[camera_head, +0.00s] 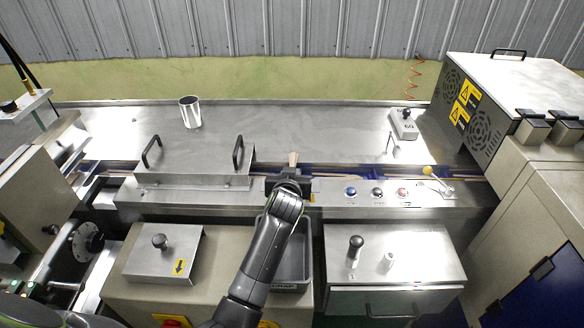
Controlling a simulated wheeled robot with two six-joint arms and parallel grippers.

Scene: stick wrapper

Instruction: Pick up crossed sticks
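My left gripper (288,182) is over the blue-sided channel in the middle of the machine, seen from behind. A short pale wooden stick (293,158) shows just beyond it, pointing away from the channel line. Its near end is hidden by the gripper, and I cannot tell whether the fingers are closed on it. Thin brown sticks (340,171) appear to lie along the channel to the right, too small to make out singly. Any crossing of sticks is hidden under the gripper. My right gripper is not in view.
A metal cover with two black handles (195,162) spans the channel at left. A grey bin (296,262) stands below my forearm. Several buttons (377,192) and a yellow-knobbed lever (428,171) are at right.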

